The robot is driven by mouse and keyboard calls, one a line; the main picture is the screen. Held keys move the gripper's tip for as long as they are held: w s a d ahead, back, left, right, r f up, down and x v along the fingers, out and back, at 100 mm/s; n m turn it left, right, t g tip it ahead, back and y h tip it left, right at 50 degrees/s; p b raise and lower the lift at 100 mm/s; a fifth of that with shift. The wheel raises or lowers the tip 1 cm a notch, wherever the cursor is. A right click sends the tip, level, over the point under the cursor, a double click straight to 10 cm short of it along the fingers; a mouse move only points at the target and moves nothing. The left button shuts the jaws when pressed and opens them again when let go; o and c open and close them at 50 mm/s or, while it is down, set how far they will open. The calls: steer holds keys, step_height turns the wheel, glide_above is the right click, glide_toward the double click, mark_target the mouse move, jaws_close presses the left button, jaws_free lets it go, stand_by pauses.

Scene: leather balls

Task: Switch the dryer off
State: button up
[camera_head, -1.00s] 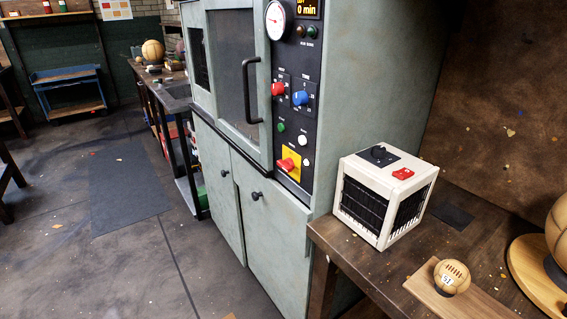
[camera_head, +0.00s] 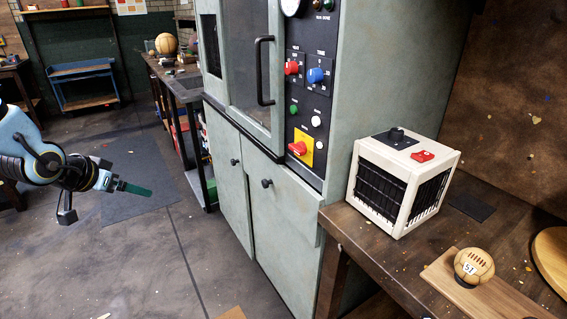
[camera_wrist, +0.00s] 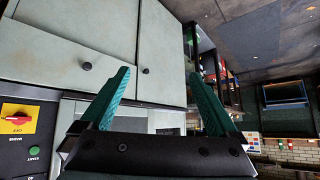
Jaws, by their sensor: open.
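The dryer is a tall grey-green cabinet (camera_head: 225,165) in the middle of the head view, with a black control panel down its right front edge. Low on the panel, a red rotary switch (camera_head: 298,148) sits on a yellow plate (camera_head: 306,158). In the wrist view the red switch (camera_wrist: 18,116) and the dryer's doors (camera_wrist: 75,50) appear inverted. My gripper (camera_head: 133,190) is at the left in the head view, well apart from the dryer. In the wrist view its teal fingers (camera_wrist: 160,78) are spread and empty.
A red knob (camera_head: 291,68), a blue knob (camera_head: 316,75) and green and white buttons sit above the switch. A cream heater-like box (camera_head: 400,180) and a numbered ball (camera_head: 473,266) stand on the right bench (camera_head: 400,265). Floor before the dryer is mostly clear.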

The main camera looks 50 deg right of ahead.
steer(key=s+d+m+g+h+b, duration=0.1)
steer(key=s+d+m+g+h, duration=0.15)
steer(key=s+d, duration=0.35)
steer(key=s+d+m+g+h+b, duration=0.1)
steer(key=s+d+m+g+h, duration=0.2)
steer(key=d, duration=0.6)
steer(key=m+g+h, duration=0.3)
steer(key=g+h, duration=0.1)
steer(key=g, duration=0.1)
glide_toward(294, 151)
steer(key=p+x, duration=0.2)
steer(key=x, duration=0.6)
steer(key=shift+d+r, duration=0.1)
steer(key=shift+d, duration=0.2)
steer(key=c, duration=1.4)
